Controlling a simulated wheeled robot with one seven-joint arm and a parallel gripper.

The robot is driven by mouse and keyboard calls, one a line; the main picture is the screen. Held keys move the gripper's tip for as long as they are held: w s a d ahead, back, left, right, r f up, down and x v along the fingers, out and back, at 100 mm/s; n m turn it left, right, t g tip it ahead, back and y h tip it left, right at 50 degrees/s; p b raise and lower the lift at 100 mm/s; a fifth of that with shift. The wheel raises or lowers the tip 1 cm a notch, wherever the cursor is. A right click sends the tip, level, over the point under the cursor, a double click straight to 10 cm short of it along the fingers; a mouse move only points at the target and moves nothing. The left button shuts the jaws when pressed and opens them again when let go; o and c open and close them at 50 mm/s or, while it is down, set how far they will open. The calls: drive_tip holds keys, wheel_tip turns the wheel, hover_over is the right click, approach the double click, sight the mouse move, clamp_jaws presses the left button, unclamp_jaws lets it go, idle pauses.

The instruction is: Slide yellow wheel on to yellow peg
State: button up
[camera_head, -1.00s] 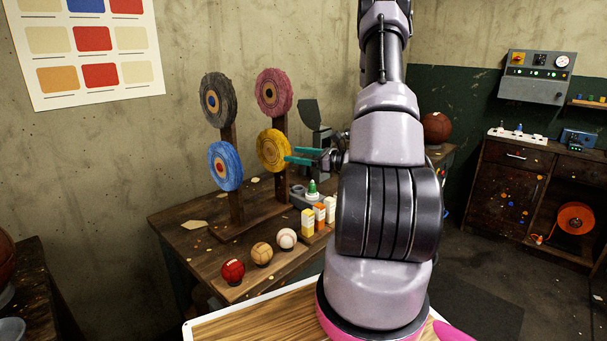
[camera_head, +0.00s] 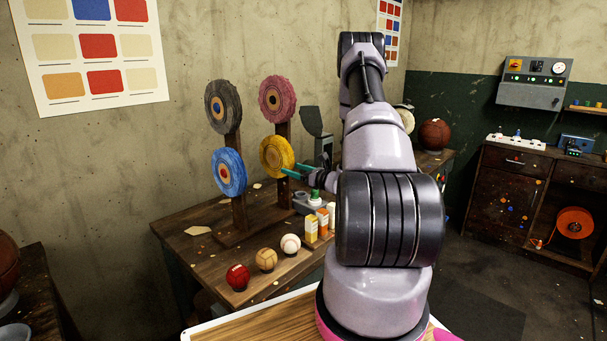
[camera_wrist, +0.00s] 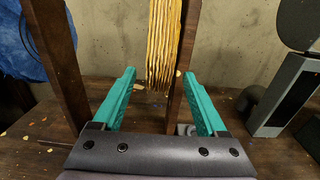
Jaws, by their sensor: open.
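The yellow wheel (camera_head: 277,158) is a thick, rope-like disc at the lower right of the wooden stand (camera_head: 240,212). It hangs upright by the right post (camera_head: 284,132), and its middle shows a round centre. The yellow peg cannot be made out apart from the wheel. My gripper (camera_head: 294,171) is open at the wheel's lower right edge. In the wrist view the wheel (camera_wrist: 166,45) appears edge-on between the two teal fingers of my gripper (camera_wrist: 158,75), with a gap on the left. A post stands just right of it. Whether the right finger touches anything is unclear.
A blue wheel (camera_head: 229,172), a grey wheel (camera_head: 222,106) and a pink wheel (camera_head: 277,99) are on the same stand. A grey device (camera_wrist: 283,95) stands right of my gripper.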

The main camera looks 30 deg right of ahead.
drive_tip(key=shift+w+a, duration=0.25)
drive_tip(key=shift+w, duration=0.25)
clamp_jaws()
drive_tip(key=shift+w+d, duration=0.25)
drive_tip(key=shift+d, duration=0.55)
idle(0.5)
unclamp_jaws()
